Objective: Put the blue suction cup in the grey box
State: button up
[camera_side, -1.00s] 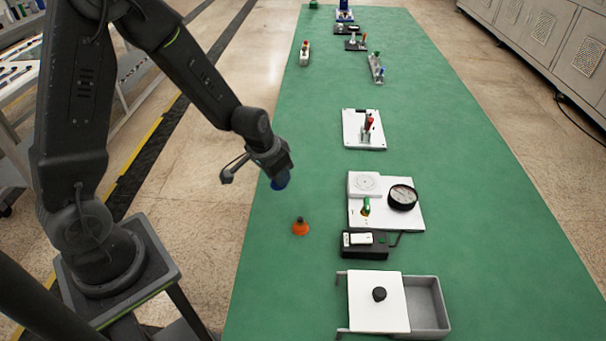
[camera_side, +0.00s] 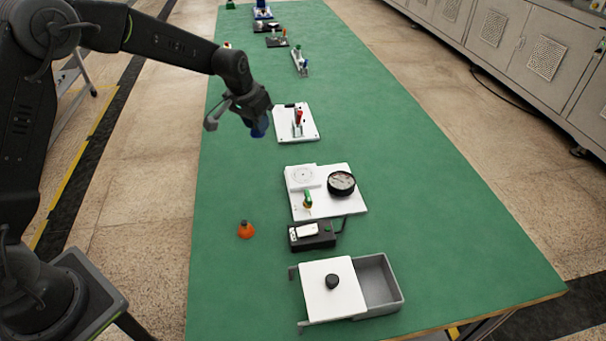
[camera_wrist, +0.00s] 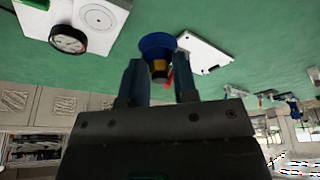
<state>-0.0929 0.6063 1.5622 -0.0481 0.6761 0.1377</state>
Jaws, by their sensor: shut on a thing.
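My gripper (camera_side: 258,122) is shut on the blue suction cup (camera_wrist: 158,45) and holds it above the green table. In the wrist view the cup sits between the two fingertips, with its wide blue rim pointing away from the gripper. In the side view only a little blue of it shows under the gripper. The grey box (camera_side: 384,283) stands at the near end of the table. Its white lid (camera_side: 322,292) with a black knob covers the left part, and the right part is open and looks empty.
An orange suction cup (camera_side: 245,230) stands on the table left of a black device (camera_side: 312,234). A white plate with a gauge (camera_side: 341,183) and green valve lies beyond it. A white plate with a red-handled clamp (camera_side: 299,120) is near my gripper. The table's right side is clear.

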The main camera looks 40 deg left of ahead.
send_over(306, 172)
jog(key=s, duration=0.1)
notch_tip(306, 172, down, 7)
jog(key=shift+s+f, duration=0.1)
jog(key=shift+f, duration=1.75)
jog(key=shift+f, duration=0.1)
jog(key=o, duration=0.9)
jog(key=shift+f, duration=0.1)
jog(key=v, duration=1.4)
